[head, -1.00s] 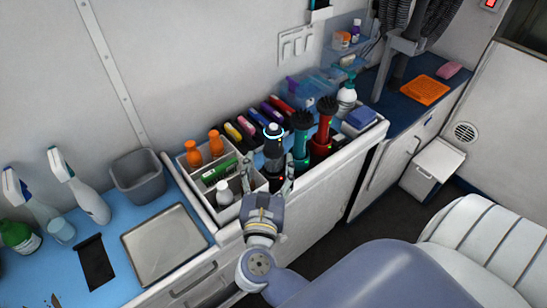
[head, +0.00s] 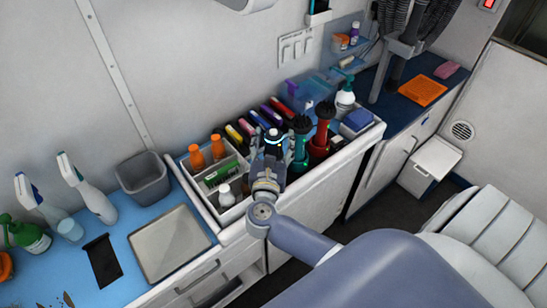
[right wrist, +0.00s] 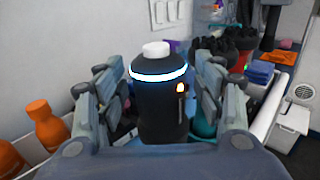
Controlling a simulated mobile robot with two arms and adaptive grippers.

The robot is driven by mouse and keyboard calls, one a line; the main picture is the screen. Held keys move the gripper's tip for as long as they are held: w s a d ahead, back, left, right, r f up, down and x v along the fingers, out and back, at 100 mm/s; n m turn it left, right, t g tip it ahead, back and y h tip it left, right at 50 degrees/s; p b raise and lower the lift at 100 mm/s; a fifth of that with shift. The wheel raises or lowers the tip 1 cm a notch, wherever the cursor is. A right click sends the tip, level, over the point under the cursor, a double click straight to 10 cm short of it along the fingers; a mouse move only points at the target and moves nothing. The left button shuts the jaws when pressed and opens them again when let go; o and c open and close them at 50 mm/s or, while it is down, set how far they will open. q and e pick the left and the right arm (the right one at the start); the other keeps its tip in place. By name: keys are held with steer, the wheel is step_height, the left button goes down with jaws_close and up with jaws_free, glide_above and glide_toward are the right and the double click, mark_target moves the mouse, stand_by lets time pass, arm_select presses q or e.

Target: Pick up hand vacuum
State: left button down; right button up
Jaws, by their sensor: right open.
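The hand vacuum, a black upright cylinder with a white cap and a glowing ring, stands in the tray on the counter in the head view (head: 272,137). It fills the middle of the right wrist view (right wrist: 160,110), where a small red light shows on its side. My right gripper (head: 271,152) is open, with one finger on each side of the vacuum. In the right wrist view the fingers (right wrist: 161,88) stand apart from its body, with a visible gap on each side. The vacuum's lower part is hidden by my gripper. My left gripper is not in view.
A teal tool (head: 301,142) and a red tool (head: 321,132) with dark tops stand close on the right. Orange bottles (head: 196,156) sit in the white organizer (head: 232,212) on the left. Colourful clippers (head: 247,127) line the back. A grooming chair (head: 485,235) is at right.

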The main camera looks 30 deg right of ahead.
steer(key=shift+a, duration=0.1)
steer(key=shift+r, duration=0.1)
steer(key=c, duration=1.2)
